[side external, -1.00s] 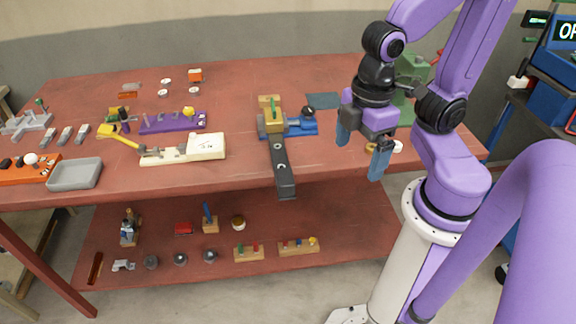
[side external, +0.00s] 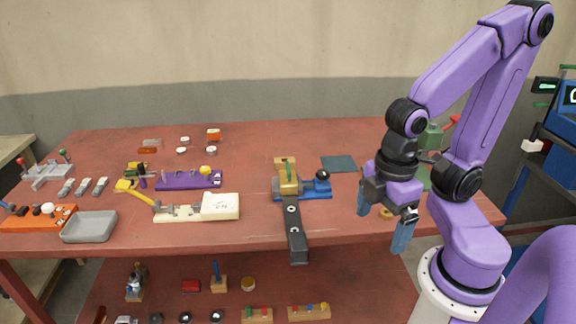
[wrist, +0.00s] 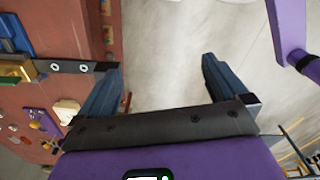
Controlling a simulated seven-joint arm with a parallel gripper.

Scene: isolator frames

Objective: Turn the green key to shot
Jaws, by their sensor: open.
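A thin upright green piece (side external: 289,171), which looks like the green key, stands on a tan-yellow block (side external: 287,187) in the middle of the table. The block sits at a blue vise-like fixture (side external: 318,191). No "shot" label can be read. My gripper (side external: 383,220) is right of the block, near the table's front edge, fingers pointing down, apart and empty. In the wrist view my gripper (wrist: 162,66) has its two blue fingers spread over bare floor.
A black bar (side external: 296,240) runs from the block past the table's front edge. A cream block (side external: 220,207), a purple fixture (side external: 188,180) and a grey tray (side external: 89,227) lie to the left. A dark mat (side external: 338,163) lies behind. A lower shelf holds several small items.

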